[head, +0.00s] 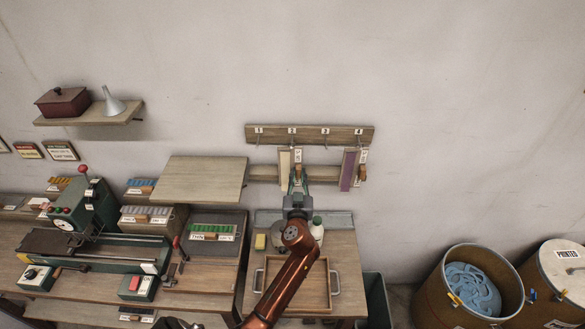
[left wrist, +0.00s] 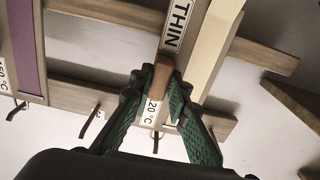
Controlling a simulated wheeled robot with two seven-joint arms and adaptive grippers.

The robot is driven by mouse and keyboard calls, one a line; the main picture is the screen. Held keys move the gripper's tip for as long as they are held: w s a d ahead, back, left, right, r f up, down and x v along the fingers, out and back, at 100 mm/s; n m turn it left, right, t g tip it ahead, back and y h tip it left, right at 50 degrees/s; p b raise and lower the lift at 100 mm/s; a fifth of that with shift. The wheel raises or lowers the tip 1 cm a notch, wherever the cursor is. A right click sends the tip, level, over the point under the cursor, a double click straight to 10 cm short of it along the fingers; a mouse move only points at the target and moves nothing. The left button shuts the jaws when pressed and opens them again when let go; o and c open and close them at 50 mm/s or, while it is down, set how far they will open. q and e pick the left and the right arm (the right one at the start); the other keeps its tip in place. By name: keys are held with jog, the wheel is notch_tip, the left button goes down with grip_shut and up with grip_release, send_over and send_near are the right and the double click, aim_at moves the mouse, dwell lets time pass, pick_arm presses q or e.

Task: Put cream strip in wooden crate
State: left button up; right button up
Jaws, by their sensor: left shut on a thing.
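The cream strip (head: 284,168) stands upright at the wall rack, under peg 2; in the left wrist view its pale face (left wrist: 213,45) runs beside a board labelled THIN. My left gripper (head: 297,184) is in front of it. In the left wrist view the green fingers (left wrist: 164,100) are shut on a brown wooden handle (left wrist: 162,75) on that labelled board. I cannot tell whether the strip still bears on its peg. The wooden crate (head: 329,288), shallow with metal side handles, lies on the table below, partly hidden by my left arm. My right gripper is not in view.
A purple strip (head: 348,170) hangs to the right on the numbered rack (head: 309,134). A green machine (head: 90,215) is at left; barrels (head: 425,285) at right.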

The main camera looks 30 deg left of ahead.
pick_arm(q)
grip_shut()
jog(key=shift+r, duration=0.2)
jog(key=shift+r, duration=0.35)
jog(key=v, duration=0.6)
jog(key=shift+s+d, duration=0.15)
jog(key=shift+s, duration=0.1)
dwell(0.9)
